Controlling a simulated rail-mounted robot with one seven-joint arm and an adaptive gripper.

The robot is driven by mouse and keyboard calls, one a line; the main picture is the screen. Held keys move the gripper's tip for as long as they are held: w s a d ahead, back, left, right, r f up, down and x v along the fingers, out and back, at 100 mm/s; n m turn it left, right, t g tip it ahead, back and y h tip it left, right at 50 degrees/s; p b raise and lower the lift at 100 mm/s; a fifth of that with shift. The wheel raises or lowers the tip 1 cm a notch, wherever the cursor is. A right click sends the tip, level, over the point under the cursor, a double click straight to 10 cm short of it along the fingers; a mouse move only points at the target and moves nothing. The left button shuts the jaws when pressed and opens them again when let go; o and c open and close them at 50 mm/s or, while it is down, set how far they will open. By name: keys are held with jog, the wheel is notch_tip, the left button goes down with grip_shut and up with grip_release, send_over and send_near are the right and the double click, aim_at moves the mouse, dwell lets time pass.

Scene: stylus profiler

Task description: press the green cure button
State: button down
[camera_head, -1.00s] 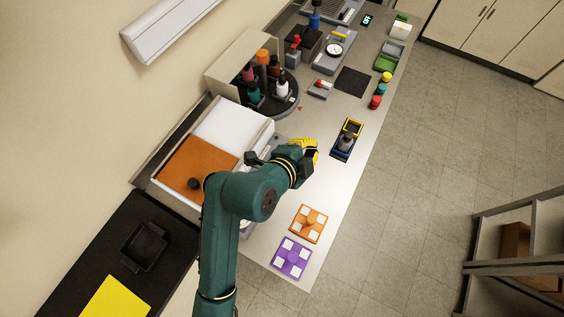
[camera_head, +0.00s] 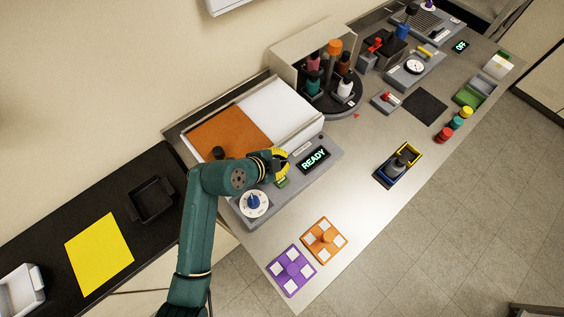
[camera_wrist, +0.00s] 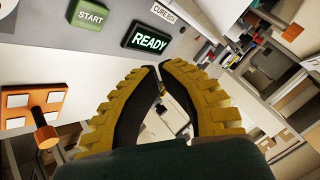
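The green START button (camera_wrist: 90,14) is on the front panel of the cure box, at the upper left of the wrist view. In the head view the green button (camera_head: 282,182) shows just below my gripper (camera_head: 283,163), partly crowded by it. My gripper, with yellow ribbed fingers and dark pads, also fills the middle of the wrist view (camera_wrist: 158,70). Its tips are together with nothing held between them. It is over the panel, apart from the button in the wrist view. The cure box (camera_head: 275,112) has a white and orange top.
A READY display (camera_head: 314,159) sits right of the button and a blue-knobbed dial (camera_head: 254,202) to its left. Orange (camera_head: 324,239) and purple (camera_head: 291,270) plates with knobs lie near the front. A bottle carousel (camera_head: 345,103) stands behind.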

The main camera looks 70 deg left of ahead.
aim_at(283, 180)
notch_tip(283, 180, down, 9)
jog(key=b, duration=0.7)
dwell(1.1)
jog(key=shift+f+b, duration=0.2)
jog(key=shift+b, duration=0.1)
jog(key=shift+d+f, duration=0.15)
jog(key=shift+f, duration=0.1)
jog(key=shift+s+d+f+b, duration=0.1)
jog(key=shift+d+f+b, duration=0.1)
jog(key=shift+f+b, duration=0.3)
jog(key=shift+s+d+f+b, duration=0.1)
jog(key=shift+d+f+b, duration=0.05)
jog(key=shift+f, duration=0.55)
dwell(0.4)
jog(key=shift+r, duration=0.25)
jog(key=shift+p, duration=0.3)
jog(key=r+p, duration=0.1)
jog(key=r, duration=0.1)
jog(key=r+p, duration=0.3)
jog(key=r, duration=0.1)
jog(key=shift+w+a, duration=0.15)
jog(key=shift+a, duration=0.1)
